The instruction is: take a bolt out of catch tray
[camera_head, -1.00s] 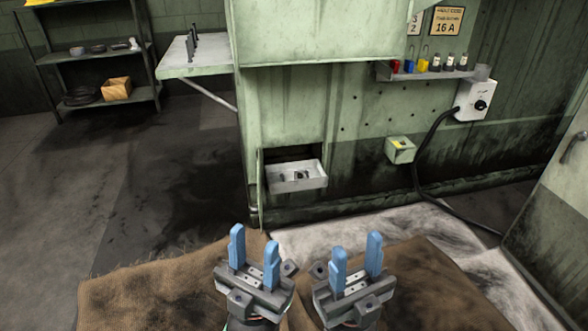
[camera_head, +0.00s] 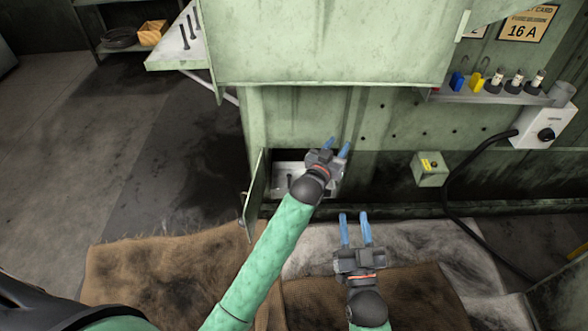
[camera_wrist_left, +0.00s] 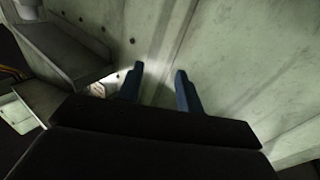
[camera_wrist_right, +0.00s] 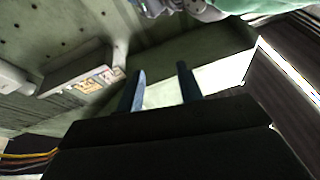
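The catch tray (camera_head: 281,169) is a pale metal tray in a low opening of the green machine, partly hidden behind my left gripper. A dark bolt-like piece (camera_head: 290,181) shows in it, small and hard to make out. My left gripper (camera_head: 337,146) is in front of and above the tray's right side in the head view, its blue fingers apart and empty. Its fingers also show apart in the left wrist view (camera_wrist_left: 157,80), facing green metal. My right gripper (camera_head: 354,216) is lower and to the right, over the floor mats, with its fingers apart and nothing between them.
A small open door (camera_head: 255,192) stands at the left of the tray opening. A small green box (camera_head: 430,168) with a yellow mark sits on the machine wall at right. A black cable (camera_head: 454,165) runs down from a white switch box (camera_head: 543,128). A side shelf (camera_head: 178,50) holds upright bolts.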

